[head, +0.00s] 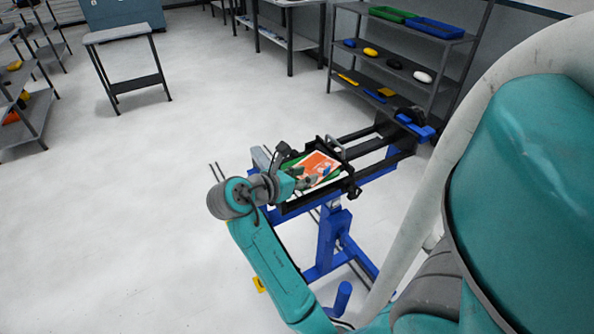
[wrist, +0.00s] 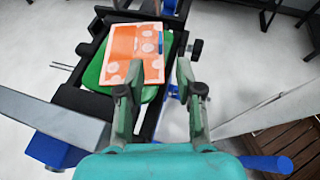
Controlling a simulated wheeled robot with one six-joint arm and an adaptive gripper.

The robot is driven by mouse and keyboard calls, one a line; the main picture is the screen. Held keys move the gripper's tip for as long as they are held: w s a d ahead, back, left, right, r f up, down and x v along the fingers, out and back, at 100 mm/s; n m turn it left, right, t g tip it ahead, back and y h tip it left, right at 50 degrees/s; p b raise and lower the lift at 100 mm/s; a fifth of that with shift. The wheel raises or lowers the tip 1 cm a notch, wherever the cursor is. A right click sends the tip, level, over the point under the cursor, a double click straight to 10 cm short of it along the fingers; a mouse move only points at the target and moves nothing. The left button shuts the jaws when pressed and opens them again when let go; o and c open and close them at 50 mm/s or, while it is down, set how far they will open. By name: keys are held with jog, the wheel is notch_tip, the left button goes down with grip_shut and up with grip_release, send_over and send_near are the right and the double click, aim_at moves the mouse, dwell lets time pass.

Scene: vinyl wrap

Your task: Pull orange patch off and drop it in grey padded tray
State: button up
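The orange patch (head: 314,165) lies on a green panel (head: 333,171) in a black frame on a blue stand. In the wrist view the patch (wrist: 122,45) has pale round spots and a small blue strip at its right edge, with the green panel (wrist: 92,72) around it. My gripper (wrist: 160,75) is open, with a clear gap between its fingers. Its left finger overlaps the patch's lower right part in the view; I cannot tell whether it touches. Nothing shows between the fingers. I cannot pick out a grey padded tray with certainty.
The black frame (wrist: 93,30) rims the panel, with a knob (wrist: 195,47) on its right. The blue stand (head: 330,240) is below. A shelf (head: 435,75) with green and blue trays stands at the back right. A small table (head: 118,36) stands back left.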

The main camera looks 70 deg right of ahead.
aim_at(326, 169)
jog(key=x, duration=1)
jog(key=shift+s+d+f, duration=0.1)
jog(key=shift+d+f, duration=0.1)
jog(key=shift+d, duration=0.1)
grip_shut()
jog(key=shift+r, duration=0.75)
dwell(0.7)
jog(key=shift+r, duration=3.35)
